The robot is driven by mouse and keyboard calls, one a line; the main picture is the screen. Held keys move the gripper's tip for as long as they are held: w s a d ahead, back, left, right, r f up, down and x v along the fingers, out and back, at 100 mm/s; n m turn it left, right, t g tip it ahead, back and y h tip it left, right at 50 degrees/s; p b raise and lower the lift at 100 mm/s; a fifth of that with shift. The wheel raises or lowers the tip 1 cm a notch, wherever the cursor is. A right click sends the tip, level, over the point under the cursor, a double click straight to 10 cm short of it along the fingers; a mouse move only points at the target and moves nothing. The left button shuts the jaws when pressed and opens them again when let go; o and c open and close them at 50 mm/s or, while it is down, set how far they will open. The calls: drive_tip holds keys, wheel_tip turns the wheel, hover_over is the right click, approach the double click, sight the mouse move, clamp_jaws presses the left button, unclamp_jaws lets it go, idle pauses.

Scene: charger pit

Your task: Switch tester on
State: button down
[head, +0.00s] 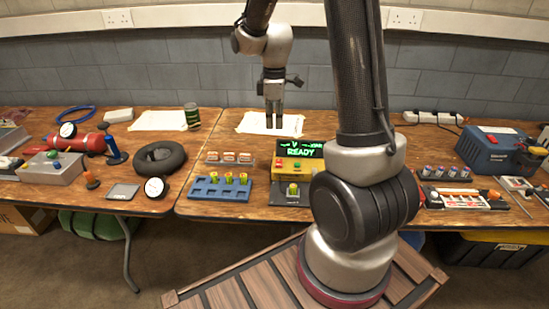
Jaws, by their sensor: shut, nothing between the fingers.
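The tester (313,166) is a yellow box on the wooden workbench, in the middle of the head view. Its dark display (301,150) is lit, with green text that includes "READY". A red button (281,163) and a green button (297,166) sit on its front face below the display. A small yellow-green cell (293,189) stands in a grey holder in front of the tester. My gripper (275,126) points down, shut and empty, behind and slightly left of the tester. It appears above a white sheet and apart from the tester.
A blue tray (207,192) with several yellow-green cells stands left of the tester, with white-and-red blocks (230,157) behind it. A blue toolbox (485,151) and a small rack (444,173) lie to the right. My arm hides bench right of the tester.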

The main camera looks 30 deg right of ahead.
sight(275, 164)
wheel_tip(275, 164, down, 14)
drive_tip(key=shift+r, duration=0.1)
idle(0.4)
drive_tip(key=shift+s+a+f, duration=0.1)
drive_tip(key=shift+s+f, duration=0.05)
drive_tip(key=shift+f, duration=0.15)
drive_tip(key=shift+w+d+r, duration=0.25)
drive_tip(key=shift+w+d, duration=0.2)
drive_tip(key=shift+w, duration=0.25)
